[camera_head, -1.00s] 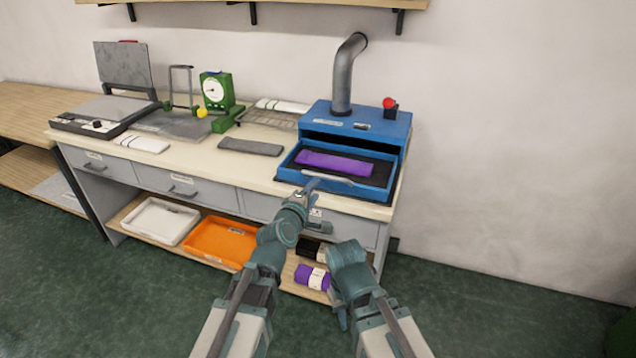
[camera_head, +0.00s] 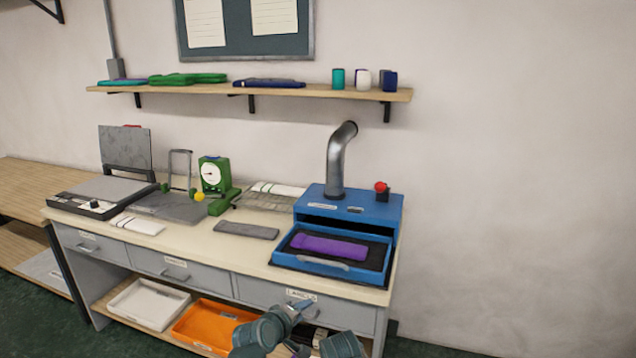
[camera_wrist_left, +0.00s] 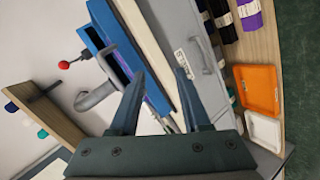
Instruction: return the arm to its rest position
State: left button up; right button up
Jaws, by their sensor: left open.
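My left gripper (camera_head: 303,305) is in front of the bench's right drawer, below the tabletop edge. In the left wrist view its two fingers (camera_wrist_left: 160,73) are apart with nothing between them. Part of my right arm (camera_head: 342,345) shows at the bottom edge; its gripper is out of the picture. The blue machine (camera_head: 350,210) stands on the bench with its front tray (camera_head: 372,275) pulled out. A purple knitted piece (camera_head: 328,247) lies in that tray.
The bench (camera_head: 130,250) carries a grey pad (camera_head: 246,230), a green dial gauge (camera_head: 214,175) and a flat press (camera_head: 100,195). Below are a white tray (camera_head: 148,303) and an orange tray (camera_head: 208,325). A wall shelf (camera_head: 210,90) runs above. Floor at right is clear.

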pick_arm(q)
jog(key=s+a+f+m+g+y, duration=0.5)
jog(key=s+a+f+m+g, duration=0.55)
jog(key=s, duration=0.35)
jog(key=s+d+r+m+y+p, duration=0.1)
jog(key=s+d+r+m+p, duration=0.1)
jog(key=s+d+r+p, duration=0.4)
jog(key=d+r+p, duration=0.2)
jog(key=d+p, duration=0.1)
jog(key=shift+s+r+g, duration=0.2)
jog(key=shift+s+g, duration=0.15)
jog(key=shift+s, duration=0.05)
